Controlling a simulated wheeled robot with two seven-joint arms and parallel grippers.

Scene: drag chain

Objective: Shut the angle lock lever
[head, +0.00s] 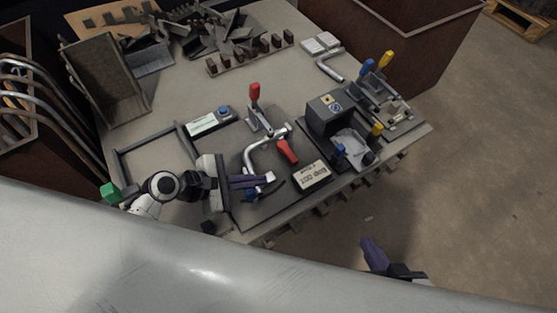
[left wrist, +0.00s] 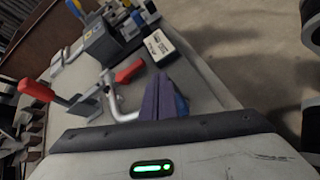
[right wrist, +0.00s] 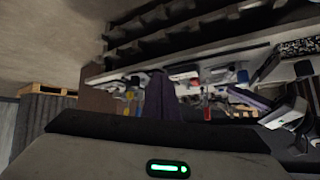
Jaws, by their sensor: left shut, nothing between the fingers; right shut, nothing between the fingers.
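My left gripper (head: 262,180) is shut and empty, low over the fixture plate by the bent metal tube (head: 250,152). In the left wrist view its purple fingers (left wrist: 165,98) are together beside that tube. A clamp lever with a red handle (head: 254,93) stands upright behind the tube. A second red handle (head: 288,151) lies low at the tube's right. Both red handles show in the left wrist view. I cannot tell which lever is the angle lock. A blue part (head: 250,195) is partly hidden under my left gripper. My right gripper (head: 372,250) is shut and empty, off the table's front edge.
A labelled block (head: 311,175) and a dark box-shaped machine (head: 327,113) stand to the right. Further right are blue (head: 368,66) and yellow (head: 386,59) handles. A button box (head: 210,121) sits behind my left arm. Metal parts crowd the back of the table.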

